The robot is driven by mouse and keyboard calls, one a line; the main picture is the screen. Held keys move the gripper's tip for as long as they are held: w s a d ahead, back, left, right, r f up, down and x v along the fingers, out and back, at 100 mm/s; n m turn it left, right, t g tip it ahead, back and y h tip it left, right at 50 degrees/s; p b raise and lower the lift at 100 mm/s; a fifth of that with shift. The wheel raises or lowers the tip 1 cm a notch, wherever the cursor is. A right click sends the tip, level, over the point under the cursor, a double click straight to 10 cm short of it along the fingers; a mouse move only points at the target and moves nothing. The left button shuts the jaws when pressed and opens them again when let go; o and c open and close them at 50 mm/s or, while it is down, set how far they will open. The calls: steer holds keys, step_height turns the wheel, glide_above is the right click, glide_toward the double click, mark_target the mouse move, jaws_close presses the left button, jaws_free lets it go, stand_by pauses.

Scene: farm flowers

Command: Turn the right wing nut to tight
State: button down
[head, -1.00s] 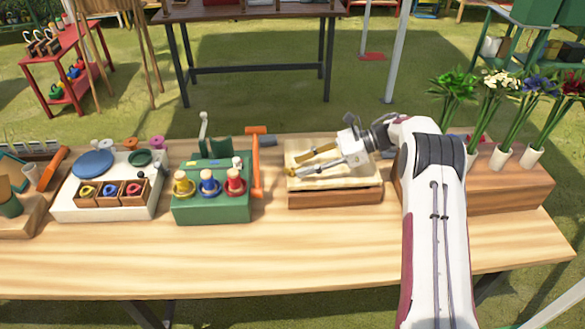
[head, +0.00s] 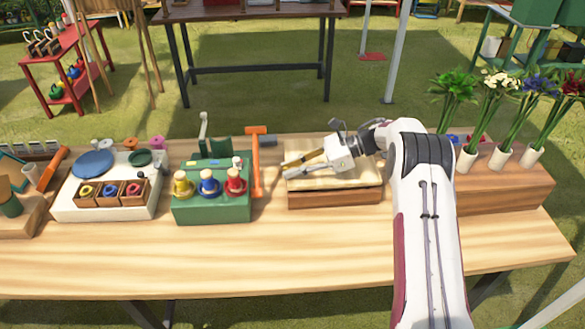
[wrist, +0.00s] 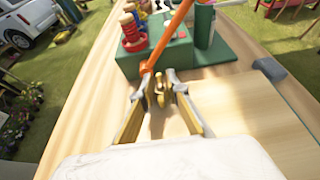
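The flower press, a pale board (head: 362,176) on a darker wooden block (head: 335,200), stands right of the middle of the bench. My gripper (head: 286,169) reaches leftward over it, with its fingertips at the press's left edge. In the wrist view, a small brass wing nut (wrist: 160,87) stands upright between the two spread fingers of my gripper (wrist: 161,80). The fingers are on either side of it, with a gap showing, so they do not appear to grip it. In the head view the wing nut is too small or hidden to make out. No second wing nut shows.
A green stand (head: 213,208) with coloured knobs and an orange-handled tool (head: 257,165) stand close left of the press. A wooden block (head: 510,190) with potted flowers is at the right. The bench front (head: 260,260) is clear.

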steer(key=shift+m+t, duration=1.5)
steer(key=shift+t, duration=0.3)
steer(key=shift+m+t+h, duration=1)
steer(key=shift+m+t, duration=0.8)
steer(key=shift+t, duration=0.1)
steer(key=shift+r+m+t+h, duration=0.15)
steer(key=shift+m+t+h, duration=1.25)
steer(key=shift+m+t, duration=0.3)
steer(key=shift+m+h, duration=0.5)
steer(key=shift+m, duration=0.1)
steer(key=shift+w+r+m+t+h, duration=0.15)
steer(key=shift+m+t+h, duration=0.55)
steer(key=c, duration=2.2)
jaws_free()
steer(key=shift+o, duration=1.4)
steer(key=shift+s+f, duration=0.2)
